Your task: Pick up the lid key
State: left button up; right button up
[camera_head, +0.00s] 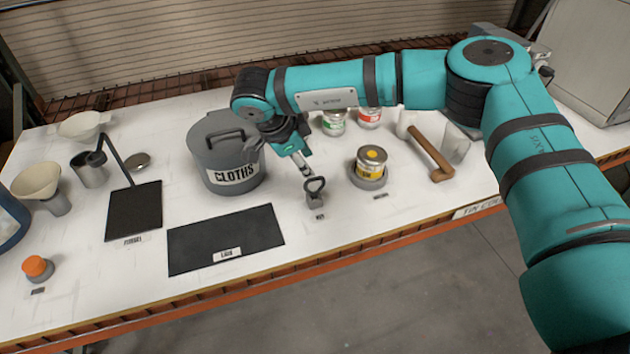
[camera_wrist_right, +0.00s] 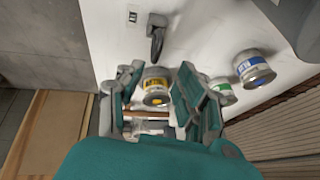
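The lid key (camera_head: 315,186) is a dark piece with a ring-shaped top. It sits upright in a small grey holder (camera_head: 315,200) behind a small label, near the front of the table. In the right wrist view the lid key (camera_wrist_right: 157,36) is at the top, beyond the fingertips. My right gripper (camera_head: 284,158) is above the table between the grey CLOTHS bin and the key, a little behind and left of the key. Its fingers are spread with nothing between them; they also show in the wrist view (camera_wrist_right: 157,82). My left gripper is not in view.
The CLOTHS bin (camera_head: 221,175) stands left of the key. A yellow-labelled tin (camera_head: 371,161) stands right of it; a brush or hammer-like tool with a wooden handle (camera_head: 430,153) lies farther right. Green- and red-labelled tins stand behind.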

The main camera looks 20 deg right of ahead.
aim_at(315, 178)
jog(key=p+x, duration=0.2)
jog(key=x, duration=0.1)
jog(key=p+x, duration=0.1)
jog(key=x, duration=0.3)
jog(key=shift+s+d+f+p, duration=0.15)
jog(key=shift+d+f+p, duration=0.1)
jog(key=shift+p, duration=0.15)
jog(key=shift+f, duration=0.3)
grip_shut()
